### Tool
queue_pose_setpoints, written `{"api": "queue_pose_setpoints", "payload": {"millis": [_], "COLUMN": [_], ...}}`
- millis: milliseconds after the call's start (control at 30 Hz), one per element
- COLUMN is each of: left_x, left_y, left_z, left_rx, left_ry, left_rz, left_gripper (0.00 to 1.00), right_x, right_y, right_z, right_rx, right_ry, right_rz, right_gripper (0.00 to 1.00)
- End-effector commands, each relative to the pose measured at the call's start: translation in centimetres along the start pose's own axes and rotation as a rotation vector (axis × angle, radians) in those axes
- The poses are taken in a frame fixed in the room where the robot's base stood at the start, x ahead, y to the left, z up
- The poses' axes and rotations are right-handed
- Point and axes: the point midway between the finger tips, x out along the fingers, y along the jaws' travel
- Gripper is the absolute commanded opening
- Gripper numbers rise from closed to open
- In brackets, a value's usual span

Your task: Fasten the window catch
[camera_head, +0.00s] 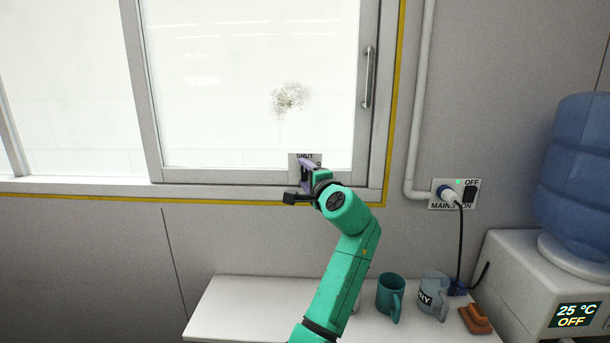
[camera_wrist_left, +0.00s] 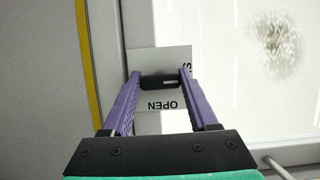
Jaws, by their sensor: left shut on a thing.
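The window catch (camera_wrist_left: 160,83) is a small black lever at the lower edge of the sliding window (camera_head: 260,176). It sits over a white plate (camera_wrist_left: 160,60) lettered OPEN, with part of another word at its edge. The lever's exact angle against the lettering is hard to tell. My right gripper is not in view.
A vertical handle (camera_head: 368,77) is on the window frame's right side. Below are a white table (camera_head: 250,308), a teal mug (camera_head: 390,295), a grey mug (camera_head: 433,293) and a brown block (camera_head: 475,319). A mains socket (camera_head: 455,193) and a water cooler (camera_head: 530,285) stand right.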

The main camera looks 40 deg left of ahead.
Motion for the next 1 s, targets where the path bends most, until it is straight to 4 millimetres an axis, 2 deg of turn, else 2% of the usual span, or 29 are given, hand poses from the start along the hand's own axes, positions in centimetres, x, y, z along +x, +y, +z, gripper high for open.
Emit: {"api": "queue_pose_setpoints", "payload": {"millis": [200, 233, 300, 667, 767, 1000], "left_x": [0.0, 0.0, 0.0, -0.4, -2.0, -8.9], "left_y": [0.1, 0.1, 0.1, 0.1, 0.3, 0.6], "left_z": [0.0, 0.0, 0.0, -0.1, -0.1, -0.1], "left_rx": [-0.002, -0.002, -0.002, -0.001, -0.003, -0.005], "left_ry": [0.0, 0.0, 0.0, 0.001, 0.003, 0.004], "left_rz": [0.003, 0.003, 0.003, -0.001, -0.001, 0.002], "left_gripper": [0.04, 0.67, 0.9, 0.9, 0.9, 0.9], "right_x": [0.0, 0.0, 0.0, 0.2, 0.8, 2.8], "right_y": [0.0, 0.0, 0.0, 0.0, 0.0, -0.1], "right_z": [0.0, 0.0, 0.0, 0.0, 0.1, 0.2], "right_rx": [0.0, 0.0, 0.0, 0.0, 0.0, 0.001], "right_ry": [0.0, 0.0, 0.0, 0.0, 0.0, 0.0], "right_rz": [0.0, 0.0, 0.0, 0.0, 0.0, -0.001], "right_gripper": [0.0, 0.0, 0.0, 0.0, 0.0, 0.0]}}
